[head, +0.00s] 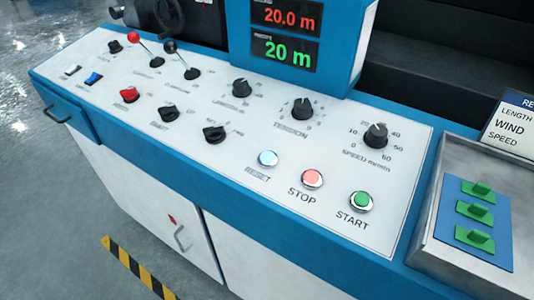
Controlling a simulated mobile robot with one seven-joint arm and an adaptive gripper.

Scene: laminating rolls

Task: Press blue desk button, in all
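My gripper is not in view, and nothing covers the blue button.
Several black knobs, including the tension knob (303,107), stand behind the buttons. Two levers with red (135,37) and black balls rise at the left. A display housing (290,40) reads 20.0 m and 20 m. A metal tray (432,215) with green-handled pieces stands at right.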

